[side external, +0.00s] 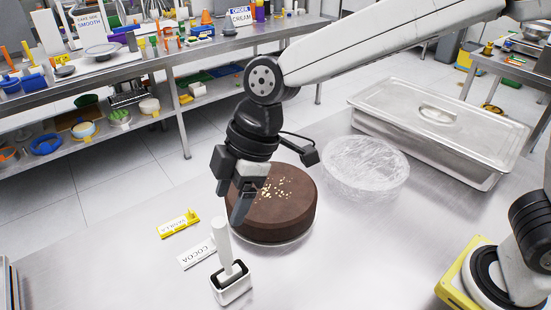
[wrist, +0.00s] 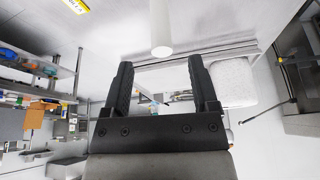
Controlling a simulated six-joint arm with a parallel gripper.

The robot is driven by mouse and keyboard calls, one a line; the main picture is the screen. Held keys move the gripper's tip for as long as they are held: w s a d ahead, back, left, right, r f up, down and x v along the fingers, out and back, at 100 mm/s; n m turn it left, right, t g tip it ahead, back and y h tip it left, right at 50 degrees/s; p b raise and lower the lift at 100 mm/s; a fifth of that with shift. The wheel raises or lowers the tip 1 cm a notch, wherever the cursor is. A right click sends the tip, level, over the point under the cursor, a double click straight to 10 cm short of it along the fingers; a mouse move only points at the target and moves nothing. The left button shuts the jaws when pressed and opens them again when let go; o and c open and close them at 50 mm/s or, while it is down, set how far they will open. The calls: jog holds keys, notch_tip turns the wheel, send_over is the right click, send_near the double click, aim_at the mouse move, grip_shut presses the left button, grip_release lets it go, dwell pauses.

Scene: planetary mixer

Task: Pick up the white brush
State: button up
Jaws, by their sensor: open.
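The white brush (side external: 223,240) stands nearly upright with its white handle up, in a small white holder (side external: 233,291) with a dark inside near the table's front edge. Its lower end is hidden in the holder. My gripper (side external: 231,205) is open and empty, pointing down just above and beside the top of the handle. In the wrist view the round white handle (wrist: 160,32) shows beyond my open fingers (wrist: 160,63), lined up with the gap between them. The handle does not appear to be between the fingers.
A brown cake (side external: 285,215) stands close behind my gripper. A yellow vanilla label (side external: 178,224) and a white cocoa label (side external: 196,253) lie left of the holder. A plastic-wrapped round thing (side external: 365,168) and a lidded metal pan (side external: 440,125) are behind right. The front left tabletop is clear.

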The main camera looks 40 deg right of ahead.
aim_at(217, 234)
jog(key=shift+x, duration=1.15)
jog(key=shift+f, duration=0.1)
jog(key=shift+x, duration=2.55)
jog(key=shift+a, duration=0.1)
grip_shut()
